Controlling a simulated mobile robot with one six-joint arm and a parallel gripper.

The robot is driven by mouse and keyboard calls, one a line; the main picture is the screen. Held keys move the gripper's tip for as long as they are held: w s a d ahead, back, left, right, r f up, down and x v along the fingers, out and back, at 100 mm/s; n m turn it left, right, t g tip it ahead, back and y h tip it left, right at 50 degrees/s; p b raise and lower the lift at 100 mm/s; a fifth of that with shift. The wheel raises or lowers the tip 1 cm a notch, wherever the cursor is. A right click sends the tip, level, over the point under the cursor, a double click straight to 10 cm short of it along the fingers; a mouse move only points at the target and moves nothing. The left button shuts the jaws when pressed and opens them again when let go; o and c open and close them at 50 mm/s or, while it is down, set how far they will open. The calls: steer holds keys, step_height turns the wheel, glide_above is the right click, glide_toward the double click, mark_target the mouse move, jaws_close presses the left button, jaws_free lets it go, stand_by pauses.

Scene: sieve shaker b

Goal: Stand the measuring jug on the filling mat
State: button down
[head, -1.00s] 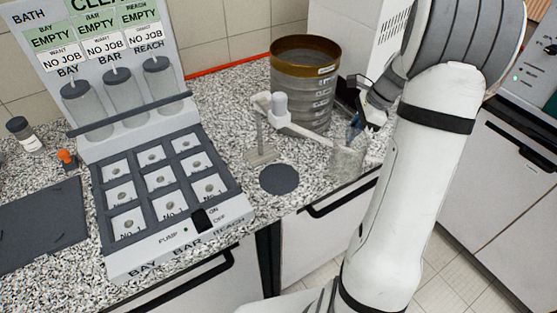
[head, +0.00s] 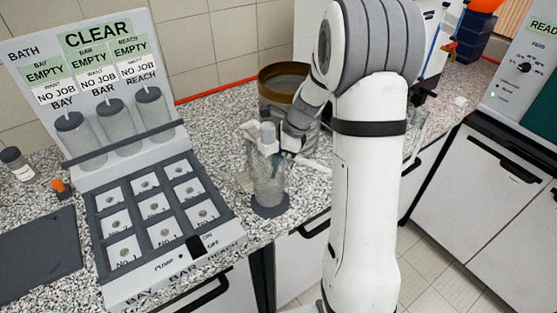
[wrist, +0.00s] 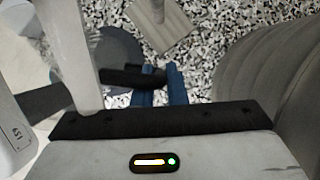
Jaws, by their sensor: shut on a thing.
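The clear measuring jug (head: 268,182) is upright at the counter's front, over the round dark filling mat (head: 271,212). Its base overlaps the mat in the head view; I cannot tell whether it touches. My gripper (head: 289,152) is at the jug's upper right, partly hidden by my arm and the white spout. In the wrist view, its blue fingers (wrist: 162,84) are close together, shut on the jug. The jug is hard to make out there because it is transparent. The mat (wrist: 121,50) shows as a dark disc left of the fingers.
A white spout fitting (head: 268,138) stands close beside the jug and gripper. The brass-rimmed sieve stack (head: 281,76) is behind. The bath panel with its grid of pockets (head: 150,205) is left of the mat. The counter edge is just in front.

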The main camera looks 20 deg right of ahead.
steer(key=shift+f, duration=1.15)
steer(key=shift+f, duration=0.2)
steer(key=c, duration=1.5)
jaws_free()
steer(key=shift+o, duration=0.2)
steer(key=shift+r, duration=0.1)
steer(key=shift+r, duration=0.2)
steer(key=v, duration=1.2)
steer(key=shift+b, duration=0.3)
steer(key=shift+f, duration=0.15)
